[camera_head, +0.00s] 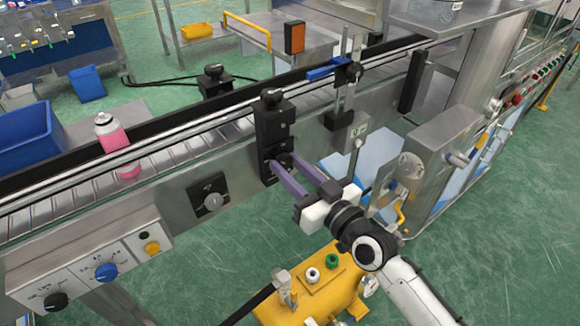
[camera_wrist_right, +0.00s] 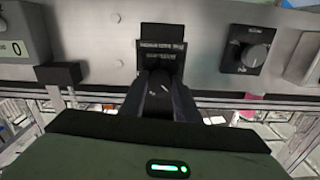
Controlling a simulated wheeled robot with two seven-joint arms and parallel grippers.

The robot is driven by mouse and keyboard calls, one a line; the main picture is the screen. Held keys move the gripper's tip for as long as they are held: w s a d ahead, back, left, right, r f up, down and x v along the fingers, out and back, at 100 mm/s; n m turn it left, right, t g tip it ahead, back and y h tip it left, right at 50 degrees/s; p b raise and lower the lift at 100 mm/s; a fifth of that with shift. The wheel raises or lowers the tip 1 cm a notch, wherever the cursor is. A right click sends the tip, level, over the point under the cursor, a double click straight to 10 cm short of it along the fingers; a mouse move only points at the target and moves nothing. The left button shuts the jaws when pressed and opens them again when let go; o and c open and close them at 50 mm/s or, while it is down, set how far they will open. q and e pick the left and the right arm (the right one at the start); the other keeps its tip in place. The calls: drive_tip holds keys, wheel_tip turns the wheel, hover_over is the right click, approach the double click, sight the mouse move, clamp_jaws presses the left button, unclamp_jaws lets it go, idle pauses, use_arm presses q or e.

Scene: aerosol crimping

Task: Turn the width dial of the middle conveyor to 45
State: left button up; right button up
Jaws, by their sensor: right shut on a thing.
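The middle conveyor (camera_head: 163,162) runs across the head view, with a black block (camera_head: 275,125) on its front side. A small black dial (camera_head: 284,160) sits low on this block. My right gripper (camera_head: 279,166) has its two long fingers shut around the dial, reaching in from the lower right. The right wrist view shows the fingers (camera_wrist_right: 160,95) closing on the dark dial below a black plate (camera_wrist_right: 162,58) with a small label. The dial's face is mostly hidden between the fingers, and I cannot read its setting. My left gripper is not in view.
Another black dial (camera_head: 210,198) is on the conveyor's side panel. A pink can (camera_head: 112,143) stands on the belt at left. A control box (camera_head: 85,275) with knobs is at lower left. A yellow machine (camera_head: 315,294) stands below my right arm.

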drive_tip(key=m, duration=0.6)
drive_tip(key=shift+m+p, duration=0.3)
drive_tip(key=m, duration=0.6)
drive_tip(key=shift+m, duration=0.4)
drive_tip(key=o, duration=1)
drive_tip(key=shift+o, duration=0.2)
drive_tip(key=shift+s, duration=0.15)
drive_tip(key=v, duration=1)
